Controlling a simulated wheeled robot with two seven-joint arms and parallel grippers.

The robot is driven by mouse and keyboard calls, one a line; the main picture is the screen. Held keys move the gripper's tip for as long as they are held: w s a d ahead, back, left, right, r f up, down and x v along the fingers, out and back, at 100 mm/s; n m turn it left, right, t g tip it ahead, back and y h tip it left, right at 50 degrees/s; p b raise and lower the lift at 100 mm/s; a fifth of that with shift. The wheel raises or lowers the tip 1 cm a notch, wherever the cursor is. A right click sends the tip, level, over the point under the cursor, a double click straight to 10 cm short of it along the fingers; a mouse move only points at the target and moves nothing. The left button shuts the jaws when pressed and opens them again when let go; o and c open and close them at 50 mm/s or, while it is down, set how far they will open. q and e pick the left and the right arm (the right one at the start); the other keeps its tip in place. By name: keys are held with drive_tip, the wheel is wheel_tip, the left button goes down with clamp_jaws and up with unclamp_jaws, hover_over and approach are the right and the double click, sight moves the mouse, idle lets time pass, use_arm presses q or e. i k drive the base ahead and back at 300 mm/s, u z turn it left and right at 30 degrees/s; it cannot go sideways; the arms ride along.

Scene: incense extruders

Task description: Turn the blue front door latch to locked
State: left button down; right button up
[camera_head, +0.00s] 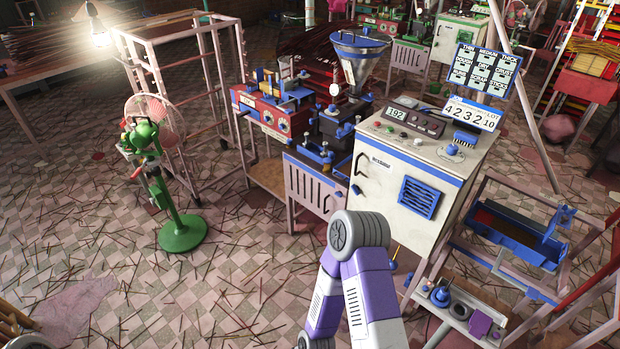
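The white cabinet (408,190) stands right of centre, with a closed-looking front door (385,192). On the door's left edge is a dark curved handle (359,164). A small blue piece just below it (356,189) looks like the latch; it is too small for me to tell its turn position. A blue vent grille (420,198) is on the cabinet's lower right. My purple and white arm rises from the bottom, and its bent joint covers the area below the door's lower left. Neither gripper shows, so I cannot see what either one holds.
A blue and red extruder machine (330,130) with a funnel hopper (360,55) adjoins the cabinet on the left. A green fan (160,170) stands further left. A small tool cart (462,308) and a blue trough (515,235) are at right. Sticks litter the open tiled floor (240,265).

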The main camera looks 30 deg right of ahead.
sight(355, 189)
drive_tip(key=z, duration=0.45)
drive_tip(key=i, duration=1.15)
drive_tip(key=z, duration=0.8)
